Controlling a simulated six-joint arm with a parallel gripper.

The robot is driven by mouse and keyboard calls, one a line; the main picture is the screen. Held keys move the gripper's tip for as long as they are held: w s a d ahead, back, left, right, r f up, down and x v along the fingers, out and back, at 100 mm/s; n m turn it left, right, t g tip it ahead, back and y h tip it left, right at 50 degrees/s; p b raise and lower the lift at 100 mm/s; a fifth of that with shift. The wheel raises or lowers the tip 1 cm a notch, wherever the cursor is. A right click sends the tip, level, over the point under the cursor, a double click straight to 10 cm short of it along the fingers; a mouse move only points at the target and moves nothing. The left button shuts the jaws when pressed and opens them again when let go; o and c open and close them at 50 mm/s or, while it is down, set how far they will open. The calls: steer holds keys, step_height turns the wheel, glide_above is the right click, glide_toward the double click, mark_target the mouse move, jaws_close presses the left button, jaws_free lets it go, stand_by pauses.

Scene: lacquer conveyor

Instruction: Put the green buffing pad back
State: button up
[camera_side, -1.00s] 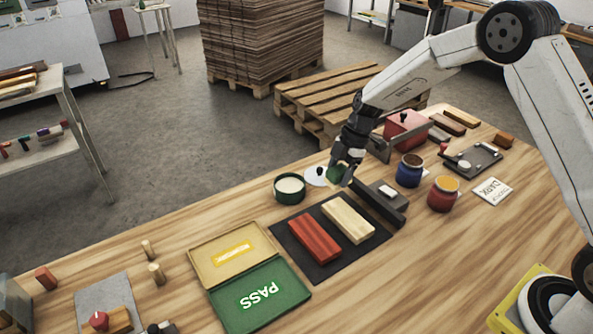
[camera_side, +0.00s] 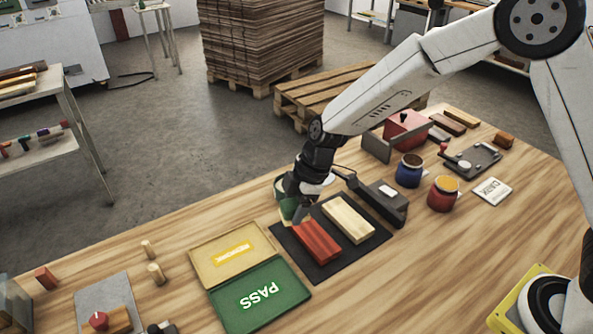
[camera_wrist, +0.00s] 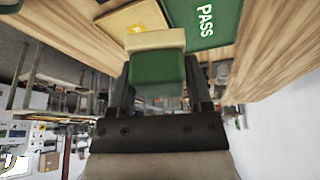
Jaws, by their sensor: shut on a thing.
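My gripper (camera_side: 296,212) is shut on the green buffing pad (camera_side: 287,207). In the wrist view the pad (camera_wrist: 157,72) shows a green body with a cream layer, between the two fingers (camera_wrist: 160,90). In the side view the pad is partly hidden by the fingers, close to the far end of the red block (camera_side: 316,240). I cannot tell its exact height. The red block and a pale wood block (camera_side: 348,219) lie side by side on a dark mat (camera_side: 318,273).
An open case with a tan REWORK panel (camera_side: 215,262) and a green PASS panel (camera_side: 285,312) lies left of the mat. A dark grey device (camera_side: 390,209) stands at the mat's right. Blue (camera_side: 409,173) and red (camera_side: 443,195) jars stand farther right. Bare wood lies in front.

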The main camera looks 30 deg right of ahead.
steer(key=s+a+r+m, duration=0.1)
steer(key=s+a, duration=0.4)
steer(key=a, duration=0.2)
steer(key=shift+m+t, duration=0.4)
steer(key=shift+w, duration=0.1)
glide_toward(224, 255)
steer(key=shift+a+f, duration=0.7)
steer(key=shift+a, duration=0.05)
steer(key=shift+w+a+f, duration=0.25)
steer(key=shift+f, duration=0.25)
steer(key=shift+w+f, duration=0.15)
steer(key=shift+f, duration=0.05)
steer(key=shift+w+a+f, duration=0.1)
steer(key=shift+f, duration=1.5)
